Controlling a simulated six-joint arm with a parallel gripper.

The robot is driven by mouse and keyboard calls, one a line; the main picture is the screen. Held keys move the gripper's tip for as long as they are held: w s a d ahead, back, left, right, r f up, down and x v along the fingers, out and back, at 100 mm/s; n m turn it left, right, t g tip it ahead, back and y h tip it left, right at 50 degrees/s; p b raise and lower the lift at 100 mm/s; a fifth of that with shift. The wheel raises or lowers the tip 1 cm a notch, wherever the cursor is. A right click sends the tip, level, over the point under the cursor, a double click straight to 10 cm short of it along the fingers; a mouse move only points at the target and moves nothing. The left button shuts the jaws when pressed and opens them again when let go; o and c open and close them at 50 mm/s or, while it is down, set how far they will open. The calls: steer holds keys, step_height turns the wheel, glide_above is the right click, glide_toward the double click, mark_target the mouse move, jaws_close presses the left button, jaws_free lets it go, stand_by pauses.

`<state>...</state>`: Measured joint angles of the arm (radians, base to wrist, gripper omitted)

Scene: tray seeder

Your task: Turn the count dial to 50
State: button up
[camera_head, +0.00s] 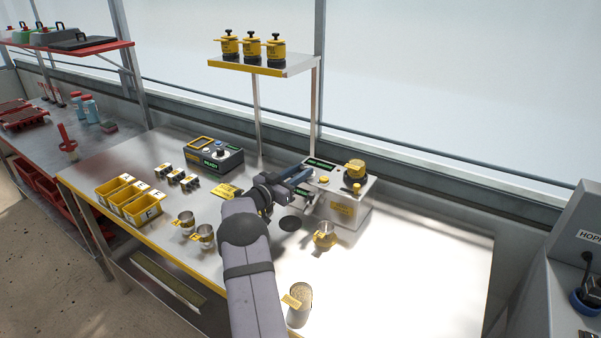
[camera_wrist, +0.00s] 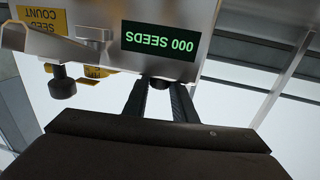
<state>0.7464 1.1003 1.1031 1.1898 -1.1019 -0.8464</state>
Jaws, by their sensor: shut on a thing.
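The seed counter (camera_head: 350,208) is a pale box on the bench with a yellow hopper part on top. In the wrist view its panel (camera_wrist: 100,45) appears upside down, with a green display (camera_wrist: 160,43) reading 000 SEEDS. My gripper (camera_wrist: 160,88) has its two dark fingers closed on a small dark knob, the count dial (camera_wrist: 160,80), beside the display. The dial's scale and pointer are not visible. In the head view my gripper (camera_head: 306,176) reaches the counter's left side, and my arm hides the dial.
Another dark knob (camera_wrist: 62,86) projects near the SEED COUNT label (camera_wrist: 42,20). A metal cup (camera_head: 325,236) stands in front of the counter, a tin (camera_head: 299,304) nearer. A READY box (camera_head: 212,156) and yellow bins (camera_head: 130,198) are left. The bench's right side is clear.

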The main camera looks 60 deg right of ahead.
steer(key=shift+r, duration=0.1)
steer(key=o, duration=1)
steer(key=shift+o, duration=0.2)
steer(key=shift+a, duration=0.1)
steer(key=shift+w+a, duration=0.15)
steer(key=shift+a, duration=0.35)
steer(key=a+b, duration=0.1)
steer(key=a, duration=0.5)
steer(key=shift+w, duration=0.4)
